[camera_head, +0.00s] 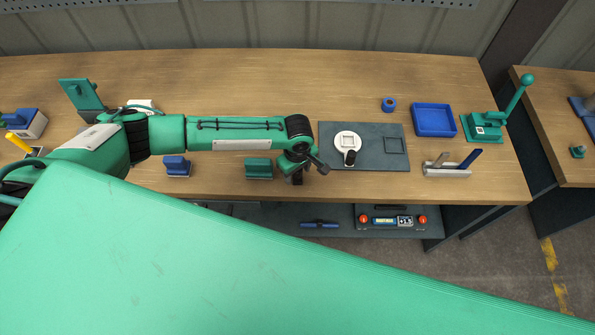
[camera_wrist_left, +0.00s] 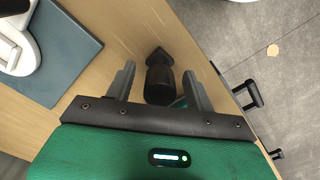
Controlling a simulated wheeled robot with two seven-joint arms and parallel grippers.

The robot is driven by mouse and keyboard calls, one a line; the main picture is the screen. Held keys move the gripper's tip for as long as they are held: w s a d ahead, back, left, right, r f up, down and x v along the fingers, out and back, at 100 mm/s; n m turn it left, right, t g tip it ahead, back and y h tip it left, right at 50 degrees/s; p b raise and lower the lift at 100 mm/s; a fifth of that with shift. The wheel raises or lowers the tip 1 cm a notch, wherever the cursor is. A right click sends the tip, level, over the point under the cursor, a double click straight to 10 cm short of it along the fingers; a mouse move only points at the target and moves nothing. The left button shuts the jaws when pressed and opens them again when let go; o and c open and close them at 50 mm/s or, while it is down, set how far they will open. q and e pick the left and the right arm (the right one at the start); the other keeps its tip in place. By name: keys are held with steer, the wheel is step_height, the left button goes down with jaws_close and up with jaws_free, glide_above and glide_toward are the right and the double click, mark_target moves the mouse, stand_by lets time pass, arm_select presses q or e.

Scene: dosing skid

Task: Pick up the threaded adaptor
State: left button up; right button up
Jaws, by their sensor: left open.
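A dark, roughly cylindrical piece with a pointed end, which looks like the threaded adaptor (camera_wrist_left: 158,82), shows in the left wrist view near the table's front edge. My left gripper (camera_wrist_left: 159,72) is open, with one finger on each side of the piece and a visible gap to each. In the head view my left gripper (camera_head: 309,166) is over the front of the table, just left of the grey mat. The arm and gripper mostly hide the piece there. I cannot tell the height of the fingers against it. My right gripper is not in view.
The grey mat (camera_head: 375,131) holds a white disc (camera_head: 347,138) with a black part. A green block (camera_head: 258,168) and a blue block (camera_head: 177,166) stand left of the gripper. A blue tray (camera_head: 434,120), blue ring (camera_head: 388,104) and green lever press (camera_head: 487,127) are right.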

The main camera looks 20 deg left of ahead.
arm_select(q)
steer(key=c, duration=1)
steer(key=shift+c, duration=0.2)
